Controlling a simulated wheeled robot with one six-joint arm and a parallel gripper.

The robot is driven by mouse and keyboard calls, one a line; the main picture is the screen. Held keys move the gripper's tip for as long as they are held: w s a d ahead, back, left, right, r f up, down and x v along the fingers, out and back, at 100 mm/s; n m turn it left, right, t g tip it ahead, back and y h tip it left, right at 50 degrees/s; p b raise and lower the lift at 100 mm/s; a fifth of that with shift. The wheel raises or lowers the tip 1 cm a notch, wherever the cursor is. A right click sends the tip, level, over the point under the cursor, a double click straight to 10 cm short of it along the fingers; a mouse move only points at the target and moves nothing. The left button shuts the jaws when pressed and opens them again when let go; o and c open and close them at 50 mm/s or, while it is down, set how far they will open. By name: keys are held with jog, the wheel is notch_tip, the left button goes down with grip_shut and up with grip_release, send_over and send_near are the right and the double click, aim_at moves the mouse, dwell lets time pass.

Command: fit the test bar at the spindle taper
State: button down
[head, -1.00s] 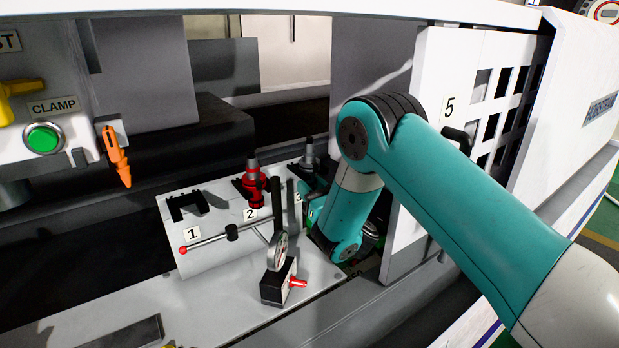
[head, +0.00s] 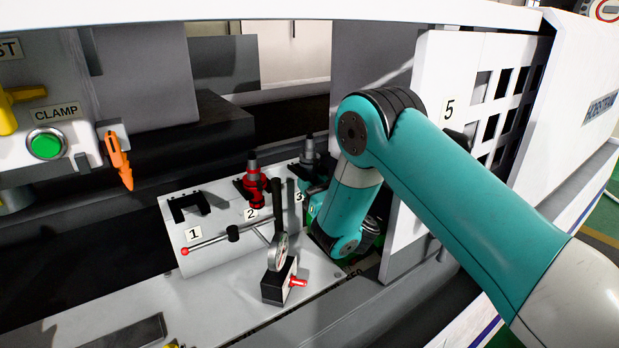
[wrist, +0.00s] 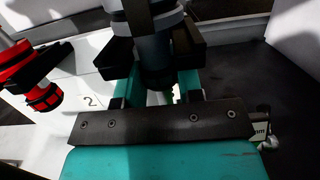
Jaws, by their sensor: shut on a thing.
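A grey tapered holder with a dark body, apparently the test bar (head: 309,151), stands upright at the fork marked 3 on the light rack. In the wrist view the grey holder (wrist: 152,48) stands between the black fork arms. My gripper (wrist: 158,88) is shut on it low down, one finger on each side. In the head view my gripper is mostly hidden behind my wrist. A grey cylinder under the panel at the left edge, perhaps the spindle (head: 15,197), is only partly in view; no taper opening shows.
A red holder (head: 255,185) stands at fork 2, left of my gripper. Fork 1 (head: 190,205) is empty. A dial gauge on a stand (head: 278,252) and a red-tipped rod are in front. The white door marked 5 (head: 465,80) is close behind my arm. The CLAMP button (head: 46,144) is at left.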

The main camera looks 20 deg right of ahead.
jog(key=shift+w+a+r+b, duration=0.15)
jog(key=shift+r+b, duration=0.15)
jog(key=shift+r, duration=0.35)
jog(key=shift+f+b, duration=0.1)
jog(key=shift+b, duration=0.35)
jog(key=b+v, duration=0.2)
jog(key=b, duration=0.2)
jog(key=b+v, duration=0.2)
jog(key=shift+r+b, duration=0.3)
jog(key=shift+r, duration=0.1)
jog(key=shift+s+d+r+b, duration=0.1)
jog(key=shift+s+d+b, duration=0.1)
jog(key=shift+s+b, duration=0.2)
jog(key=shift+s+d+r+b, duration=0.1)
jog(key=shift+s+d+b, duration=0.15)
jog(key=shift+s, duration=0.3)
jog(key=shift+s+f+b, duration=0.1)
jog(key=shift+f+b, duration=0.15)
jog(key=shift+b, duration=0.1)
jog(key=shift+b+v, duration=0.75)
jog(key=shift+v, duration=0.05)
jog(key=shift+r, duration=0.15)
